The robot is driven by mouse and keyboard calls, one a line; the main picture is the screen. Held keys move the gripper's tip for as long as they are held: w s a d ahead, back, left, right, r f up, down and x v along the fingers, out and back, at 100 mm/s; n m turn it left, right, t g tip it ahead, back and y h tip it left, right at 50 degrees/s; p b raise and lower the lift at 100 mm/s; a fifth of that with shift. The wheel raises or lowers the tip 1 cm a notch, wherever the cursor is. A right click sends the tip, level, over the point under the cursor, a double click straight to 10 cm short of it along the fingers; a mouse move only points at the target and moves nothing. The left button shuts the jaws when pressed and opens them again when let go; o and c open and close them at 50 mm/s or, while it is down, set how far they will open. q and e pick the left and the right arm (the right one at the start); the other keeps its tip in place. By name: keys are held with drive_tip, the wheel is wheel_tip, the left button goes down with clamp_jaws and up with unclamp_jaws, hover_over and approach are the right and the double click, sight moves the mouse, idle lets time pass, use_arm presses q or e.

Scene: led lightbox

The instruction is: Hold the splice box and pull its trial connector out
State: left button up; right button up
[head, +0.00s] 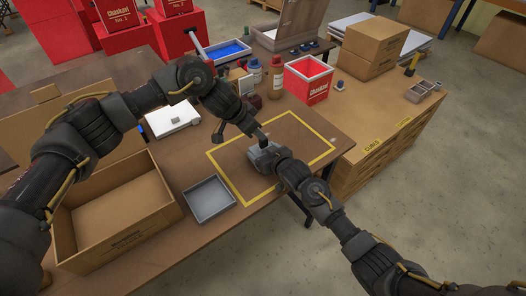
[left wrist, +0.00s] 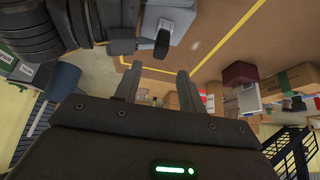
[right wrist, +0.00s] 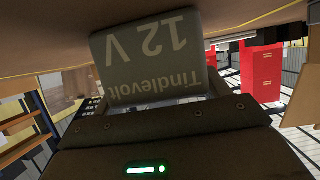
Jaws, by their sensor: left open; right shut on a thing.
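The splice box (head: 259,159) is a small grey box inside the yellow-taped rectangle on the table. In the right wrist view its grey face (right wrist: 150,50) shows upside-down lettering "Tindlevolt 12 V". My right gripper (head: 277,155) is shut on the box; the box hides its fingertips. In the left wrist view the box (left wrist: 174,22) is at the top, with a black piece, seemingly the trial connector (left wrist: 162,43), sticking out of it. My left gripper (head: 261,137) is open and empty, just above the box. Its two fingers (left wrist: 158,86) are apart from the black piece.
A grey tray (head: 228,207) and an open cardboard box (head: 172,205) stand left of the taped area. A white device (head: 171,118), bottles (head: 275,78) and a red bin (head: 305,94) stand behind. The taped area's right part is clear.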

use_arm(q)
drive_tip(key=shift+x, duration=3.1)
clamp_jaws()
drive_tip(key=shift+r, duration=0.15)
drive_tip(key=shift+r, duration=0.75)
drive_tip(key=shift+r, duration=0.2)
drive_tip(key=shift+r, duration=2.7)
